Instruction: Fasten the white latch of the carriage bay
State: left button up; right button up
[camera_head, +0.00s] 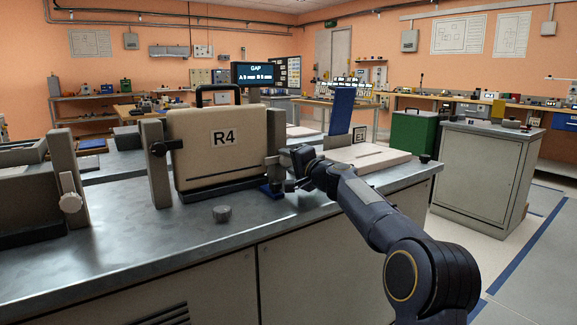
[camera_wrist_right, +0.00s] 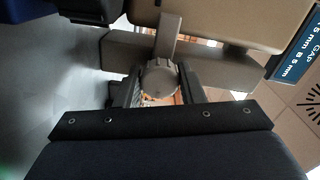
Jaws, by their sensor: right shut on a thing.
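A beige case marked R4 (camera_head: 218,145) with a black handle stands upright between two grey posts on the bench. My right gripper (camera_head: 289,183) is at the foot of the right post (camera_head: 275,135). In the right wrist view its fingers (camera_wrist_right: 160,92) are shut on a pale, ribbed latch knob (camera_wrist_right: 160,76) with a flat arm extending from it; it looks greyish in shadow, so I cannot tell if it is white. A clearly white knob (camera_head: 70,203) sits on a separate post at the far left. My left gripper is not visible.
A loose grey knob (camera_head: 222,213) stands on the metal bench (camera_head: 130,245) in front of the case. A pale slab (camera_head: 370,157) with a blue upright panel (camera_head: 341,110) lies behind my right arm. The bench's front left is clear.

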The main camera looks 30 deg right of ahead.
dwell(0.4)
jog(key=o, duration=1)
jog(key=s, duration=0.2)
jog(key=s+b, duration=0.1)
jog(key=s, duration=0.4)
jog(key=shift+s+d+b, duration=0.25)
jog(key=shift+s+b, duration=0.05)
jog(key=shift+s, duration=0.1)
